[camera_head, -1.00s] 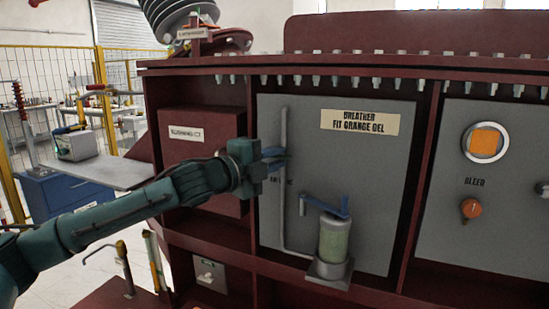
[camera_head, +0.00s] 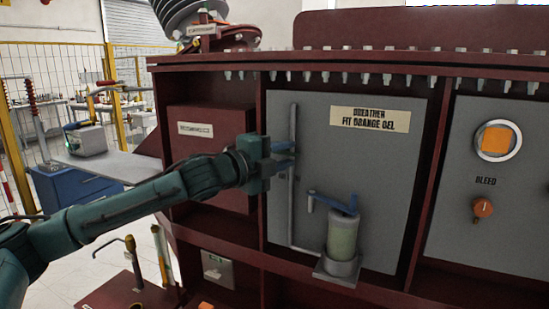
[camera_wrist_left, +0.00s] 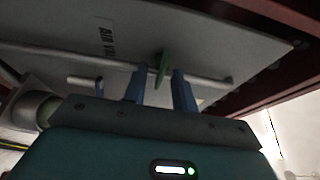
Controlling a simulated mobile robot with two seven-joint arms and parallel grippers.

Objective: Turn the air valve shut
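The air valve's green handle (camera_wrist_left: 163,64) sits on a thin grey pipe (camera_wrist_left: 210,79) in the left wrist view, beside a partly readable label (camera_wrist_left: 105,38) starting "AIR VA". My left gripper (camera_wrist_left: 158,80) has its two blue fingers apart, with the green handle between them near their tips. I cannot tell whether either finger touches it. In the head view my left gripper (camera_head: 284,156) is at the vertical pipe (camera_head: 293,121) on the grey breather panel (camera_head: 385,185). The green handle is not distinguishable there. My right gripper is out of view.
A breather canister (camera_head: 342,235) with a blue lever (camera_head: 332,203) stands below and right of the gripper. A red box (camera_head: 210,150) projects on the left. An orange bleed knob (camera_head: 482,208) is on the right panel. The maroon frame's overhanging top edge (camera_head: 350,60) runs above.

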